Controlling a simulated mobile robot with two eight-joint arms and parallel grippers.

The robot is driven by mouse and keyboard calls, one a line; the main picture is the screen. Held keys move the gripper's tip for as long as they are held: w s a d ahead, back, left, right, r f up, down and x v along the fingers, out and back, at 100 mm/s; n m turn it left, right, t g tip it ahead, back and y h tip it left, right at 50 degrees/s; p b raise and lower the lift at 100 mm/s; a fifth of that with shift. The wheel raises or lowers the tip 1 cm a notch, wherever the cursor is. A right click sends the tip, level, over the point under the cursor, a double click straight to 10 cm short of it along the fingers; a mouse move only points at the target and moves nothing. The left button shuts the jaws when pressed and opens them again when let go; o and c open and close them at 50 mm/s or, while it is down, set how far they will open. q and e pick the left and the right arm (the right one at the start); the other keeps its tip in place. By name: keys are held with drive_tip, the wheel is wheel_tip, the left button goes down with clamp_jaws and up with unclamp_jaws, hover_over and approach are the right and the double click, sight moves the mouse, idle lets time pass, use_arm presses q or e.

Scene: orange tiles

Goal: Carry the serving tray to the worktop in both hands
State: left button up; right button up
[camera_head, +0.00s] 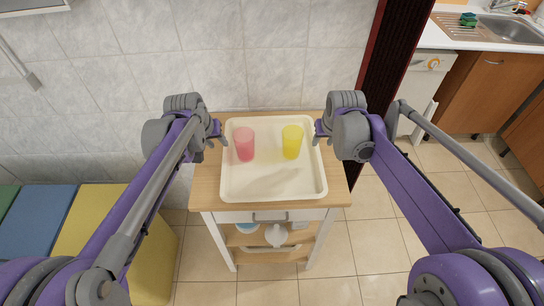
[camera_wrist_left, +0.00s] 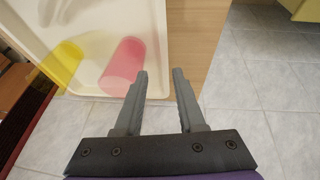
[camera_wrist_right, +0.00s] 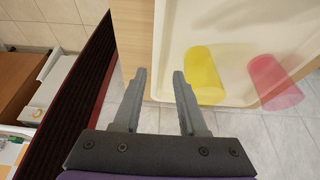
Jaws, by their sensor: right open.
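The cream serving tray (camera_head: 270,188) lies flat on a small wooden-topped trolley (camera_head: 335,190). A pink cup (camera_head: 245,145) and a yellow cup (camera_head: 292,142) stand on it. My left gripper (camera_head: 217,132) is at the tray's left edge, and my right gripper (camera_head: 318,133) is at its right edge. In the left wrist view the fingers (camera_wrist_left: 159,75) are apart, with the tray's rim (camera_wrist_left: 168,60) in line between them. In the right wrist view the fingers (camera_wrist_right: 159,74) are also apart, near the rim. Contact with the rim cannot be told. The white worktop (camera_head: 455,42) is at the upper right.
A sink (camera_head: 510,30) and a green sponge (camera_head: 468,19) are on the worktop. A dark red panel (camera_head: 385,55) stands between trolley and kitchen units. A tiled wall is behind the trolley. Coloured boxes (camera_head: 90,220) are at left. The tiled floor at right is clear.

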sight(227, 153)
use_arm(q)
drive_tip(key=x, duration=1.1)
use_arm(e)
drive_tip(key=x, duration=1.1)
